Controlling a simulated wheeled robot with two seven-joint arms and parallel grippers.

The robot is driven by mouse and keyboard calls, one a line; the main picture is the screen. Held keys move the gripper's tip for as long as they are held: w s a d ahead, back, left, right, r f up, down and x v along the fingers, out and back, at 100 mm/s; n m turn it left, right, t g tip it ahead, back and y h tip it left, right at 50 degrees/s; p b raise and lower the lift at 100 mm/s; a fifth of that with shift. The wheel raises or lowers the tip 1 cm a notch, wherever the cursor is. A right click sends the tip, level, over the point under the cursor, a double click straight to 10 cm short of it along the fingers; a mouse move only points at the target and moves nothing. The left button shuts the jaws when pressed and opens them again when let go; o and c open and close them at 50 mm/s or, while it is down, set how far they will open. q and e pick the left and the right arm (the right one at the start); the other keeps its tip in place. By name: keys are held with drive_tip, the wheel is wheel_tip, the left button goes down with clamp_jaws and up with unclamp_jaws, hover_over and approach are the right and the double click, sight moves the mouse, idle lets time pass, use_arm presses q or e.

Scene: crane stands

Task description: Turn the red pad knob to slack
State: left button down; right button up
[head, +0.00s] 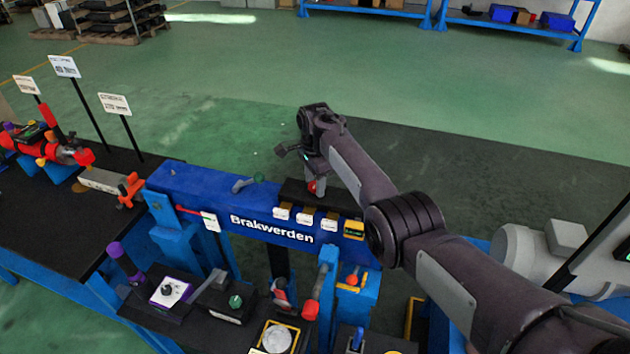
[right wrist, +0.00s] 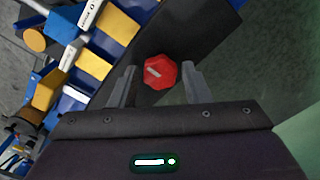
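The red pad knob (right wrist: 160,72) shows in the right wrist view as a faceted red cap with a short white mark on its face. It sits on a dark plate. In the head view a small part of the red knob (head: 312,187) shows below my right gripper (head: 316,176). In the right wrist view my right gripper (right wrist: 159,78) is open, with one finger on each side of the knob and a visible gap to each. Whether the fingertips reach down beside the knob is hard to tell. My left gripper is not in view.
The blue beam marked "Brakwerden" (head: 190,190) carries white and yellow tagged parts (head: 306,219) beside the knob. A grey-green lever (head: 248,182) stands to the left. A black bench (head: 40,215) with red and orange fittings is at far left. Open green floor (head: 230,80) lies behind.

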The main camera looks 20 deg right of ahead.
drive_tip(key=c, duration=0.7)
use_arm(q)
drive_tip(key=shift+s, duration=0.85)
